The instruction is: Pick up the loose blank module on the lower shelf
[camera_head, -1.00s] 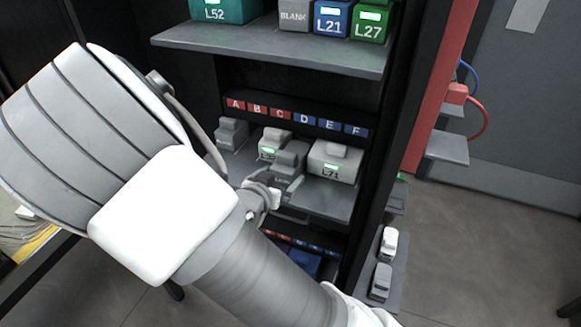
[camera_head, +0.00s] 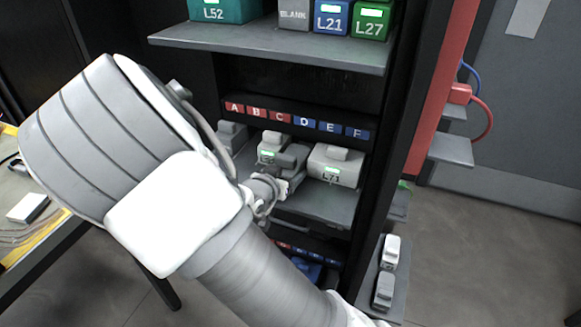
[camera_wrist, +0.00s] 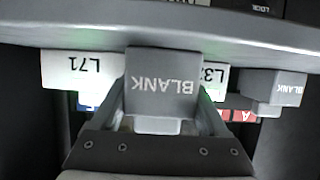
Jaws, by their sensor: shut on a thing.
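The loose blank module is a grey block marked BLANK in the wrist view (camera_wrist: 160,82), with its lettering upside down. My gripper (camera_wrist: 165,112) is shut on it, with one finger along each side. In the head view the module (camera_head: 293,157) is a small grey block on or just above the lower shelf (camera_head: 325,203), between two pale modules. My gripper (camera_head: 278,180) reaches it from the front left. Whether the module touches the shelf is hard to tell. My wrist hides part of the shelf.
Module L71 (camera_head: 335,166) stands just right, and a green-lit module (camera_head: 270,148) just left. Another blank module (camera_wrist: 275,88) is at the side, under label A. The upper shelf (camera_head: 270,48) with more modules overhangs. A side shelf (camera_head: 372,302) holds two small modules.

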